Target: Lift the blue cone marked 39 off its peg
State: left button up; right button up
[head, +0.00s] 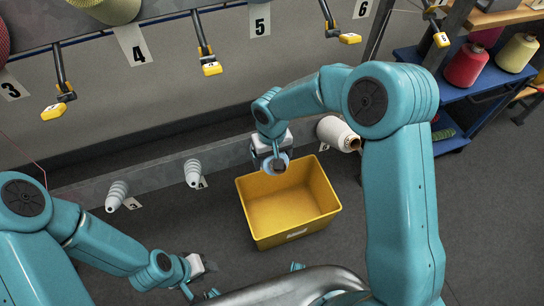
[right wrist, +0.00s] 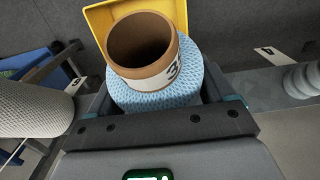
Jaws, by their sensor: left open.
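The blue cone (right wrist: 158,92) has a brown tube end and a white label. The label shows a 3, and the rest of it is turned away. In the head view the cone (head: 284,158) is partly hidden by my right gripper (head: 272,150), at the rail behind the yellow bin. In the right wrist view the right gripper's fingers (right wrist: 158,103) stand on both sides of the cone, close to it. Whether they press on it I cannot tell. Its peg is hidden. My left gripper (head: 208,267) is open and empty, low over the floor left of the bin.
The yellow bin (head: 288,203) is empty, just in front of the cone. Grey pegs (head: 117,195) (head: 193,172) are bare at labels 3 and 4. A white cone (head: 337,132) sits right of the blue one, by label 6. A blue shelf (head: 452,92) with cones stands at right.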

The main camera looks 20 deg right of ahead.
jog(key=c, duration=0.5)
jog(key=shift+c, duration=0.2)
jog(key=shift+s+r, duration=0.2)
jog(key=shift+s+r, duration=0.25)
jog(key=s+r+p, duration=0.1)
jog(key=s+r, duration=0.6)
jog(key=s, duration=0.4)
jog(key=shift+d+r, duration=0.2)
jog(key=shift+r, duration=0.15)
dwell(0.6)
